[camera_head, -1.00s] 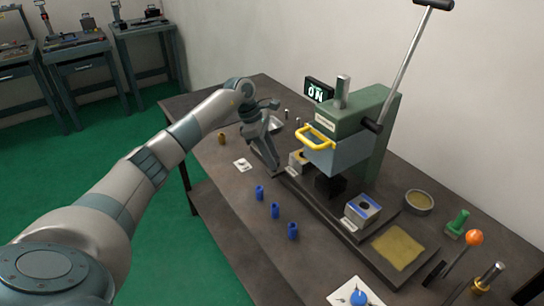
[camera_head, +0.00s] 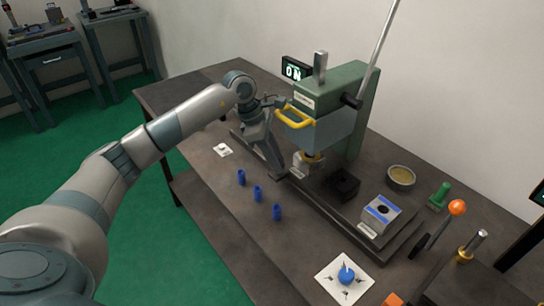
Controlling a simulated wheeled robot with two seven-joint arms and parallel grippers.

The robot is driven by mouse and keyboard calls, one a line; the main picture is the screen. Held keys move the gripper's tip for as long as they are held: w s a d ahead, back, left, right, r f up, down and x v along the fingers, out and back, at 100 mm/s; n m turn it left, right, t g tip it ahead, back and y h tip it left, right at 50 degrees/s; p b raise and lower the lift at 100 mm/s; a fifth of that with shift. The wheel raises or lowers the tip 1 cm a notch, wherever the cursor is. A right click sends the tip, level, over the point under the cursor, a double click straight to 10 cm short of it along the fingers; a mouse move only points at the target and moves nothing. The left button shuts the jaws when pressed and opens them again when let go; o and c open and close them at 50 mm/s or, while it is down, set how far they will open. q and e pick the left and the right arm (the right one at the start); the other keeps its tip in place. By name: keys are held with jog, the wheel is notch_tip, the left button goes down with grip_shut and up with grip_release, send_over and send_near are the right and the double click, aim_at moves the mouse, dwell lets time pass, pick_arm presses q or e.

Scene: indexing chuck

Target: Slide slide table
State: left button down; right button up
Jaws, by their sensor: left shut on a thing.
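The slide table is a dark plate on a long dark rail (camera_head: 398,246) under the green press. It carries a labelled grey block (camera_head: 301,167), a black block (camera_head: 344,186) and a silver block with a blue top and a round hole (camera_head: 380,213). The grey block stands below the press head. My left gripper (camera_head: 279,173) points down at the slide table's left end, close to the grey block. It is shut on a part there; its fingertips and the gripped part are hard to make out. My right gripper is out of view.
The green press (camera_head: 345,85) has a yellow handle (camera_head: 296,119) and a long lever. Several blue cylinders (camera_head: 258,193) stand in front of the rail.

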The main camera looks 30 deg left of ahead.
pick_arm(q)
jog(key=shift+d, duration=0.2)
jog(key=c, duration=1.4)
grip_release()
jog(key=shift+d, duration=0.1)
jog(key=shift+o, duration=0.2)
jog(key=shift+s+r, duration=0.1)
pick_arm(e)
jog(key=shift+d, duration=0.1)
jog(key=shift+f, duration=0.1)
pick_arm(q)
jog(key=shift+a+r+b, duration=0.3)
jog(key=shift+a+r, duration=0.05)
jog(key=shift+r, duration=0.2)
jog(key=b+v, duration=0.4)
jog(key=v, duration=1.2)
jog(key=shift+d, duration=0.15)
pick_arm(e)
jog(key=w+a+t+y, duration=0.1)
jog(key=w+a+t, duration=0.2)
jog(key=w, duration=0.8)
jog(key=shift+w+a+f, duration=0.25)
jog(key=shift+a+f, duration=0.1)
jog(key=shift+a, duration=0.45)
pick_arm(q)
jog(key=shift+r, duration=0.15)
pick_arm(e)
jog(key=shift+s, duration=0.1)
